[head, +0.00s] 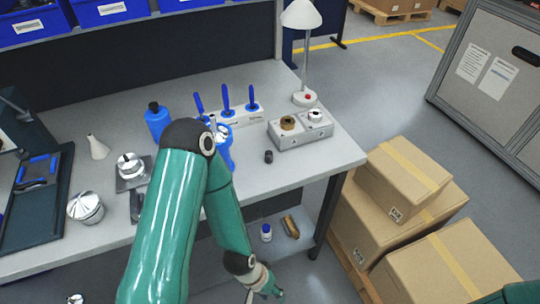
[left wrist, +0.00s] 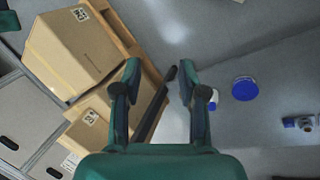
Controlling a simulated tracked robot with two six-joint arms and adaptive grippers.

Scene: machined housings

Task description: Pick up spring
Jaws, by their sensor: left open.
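I cannot make out a spring for certain in either view. My left gripper (head: 264,291) hangs low in front of the bench at the bottom of the head view. In the left wrist view its two fingers (left wrist: 160,74) are apart with nothing between them. My left arm crosses the middle of the head view and hides part of the bench top. My right gripper is not in view.
The bench (head: 255,185) holds a grey block (head: 300,131) with two round parts, a blue bottle (head: 157,122), blue-handled tools (head: 227,98) and a lamp (head: 301,14). A small bottle (head: 266,232) and a brownish part (head: 290,227) are on the lower shelf. Cardboard boxes (head: 392,218) stand right.

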